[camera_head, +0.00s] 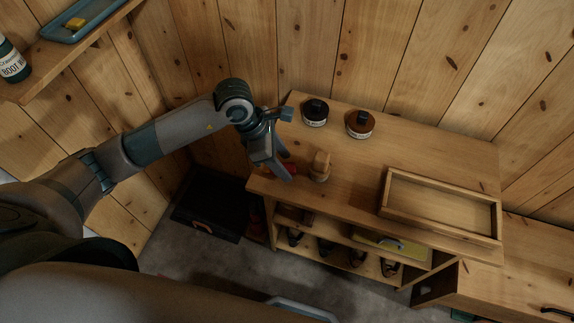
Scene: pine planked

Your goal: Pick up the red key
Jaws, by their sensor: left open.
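A small red thing, likely the red key (290,167), lies at the left end of the wooden bench top (340,145). It is partly hidden by my left gripper (285,175), so its shape is hard to make out. My left gripper is open and points down, with its fingers right at the red thing. I cannot tell whether they touch it. My right gripper is not in view.
A wooden brush-like object (320,166) stands just right of my left gripper. An empty wooden tray (384,190) lies at the right. A shelf (85,42) juts out at upper left.

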